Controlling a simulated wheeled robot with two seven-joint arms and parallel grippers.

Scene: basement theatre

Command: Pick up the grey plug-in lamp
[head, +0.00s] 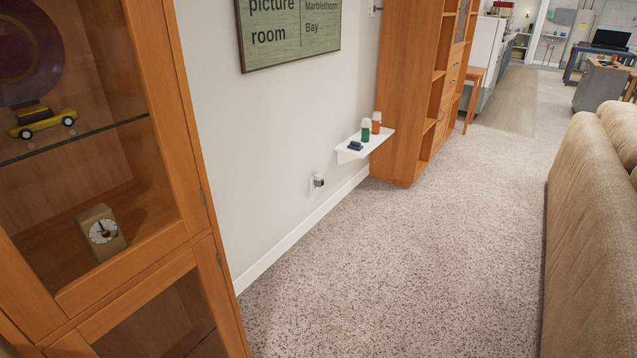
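A small grey plug-in lamp (319,180) sits low on the white wall, at what looks like an outlet plate (312,184). It is above the baseboard and left of a small white shelf. It is small in the view, so its details are hard to make out. Neither of my grippers is in the head view.
The white wall shelf (352,154) holds a green and an orange container and a dark blue item. A glass-door cabinet (190,200) stands at left, a wooden bookcase (402,100) beyond the shelf. A tan sofa (590,190) bounds the right. Carpet (400,270) between is clear.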

